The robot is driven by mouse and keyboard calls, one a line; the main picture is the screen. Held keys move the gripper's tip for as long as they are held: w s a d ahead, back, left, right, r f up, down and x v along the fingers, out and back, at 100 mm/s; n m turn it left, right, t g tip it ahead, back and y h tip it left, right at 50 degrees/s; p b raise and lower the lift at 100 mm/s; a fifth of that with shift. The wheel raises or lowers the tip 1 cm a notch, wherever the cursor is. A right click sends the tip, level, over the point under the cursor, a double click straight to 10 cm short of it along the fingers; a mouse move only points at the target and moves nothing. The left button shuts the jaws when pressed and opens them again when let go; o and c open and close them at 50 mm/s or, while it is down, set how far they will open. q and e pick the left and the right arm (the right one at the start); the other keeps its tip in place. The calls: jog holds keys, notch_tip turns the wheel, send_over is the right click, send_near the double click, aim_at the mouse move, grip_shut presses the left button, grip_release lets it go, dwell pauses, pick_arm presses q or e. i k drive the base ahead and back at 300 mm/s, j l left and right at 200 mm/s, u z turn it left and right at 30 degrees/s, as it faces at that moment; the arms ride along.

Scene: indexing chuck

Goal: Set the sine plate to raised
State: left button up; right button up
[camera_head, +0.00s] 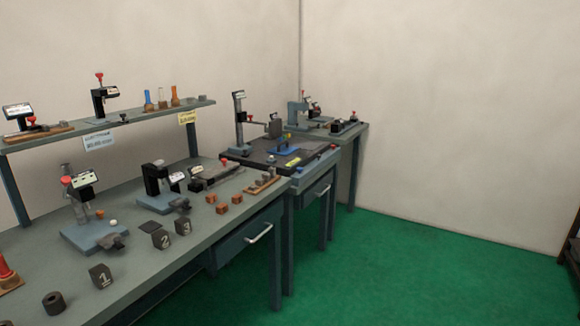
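I cannot single out the sine plate with certainty at this distance. A small blue fixture (283,151) with an upright grey piece (275,127) behind it sits on the dark surface plate (248,156) of the middle bench. It may be the sine plate, but whether it is raised or flat is too small to tell. A tall stand with a display (239,110) rises at the back left of the same dark plate. Neither of my grippers is in view.
The near bench (135,200) carries gauge stands, numbered dark blocks (101,276) and orange-brown cubes (222,208). A shelf (135,122) runs above its back. A further bench (345,131) stands in the corner. Green floor (400,270) at the right is clear.

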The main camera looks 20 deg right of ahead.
aim_at(226, 166)
jog(key=z, duration=0.25)
jog(key=i+l+u, duration=0.15)
jog(key=u, duration=0.3)
jog(key=i+l+u, duration=0.2)
jog(key=u, duration=0.3)
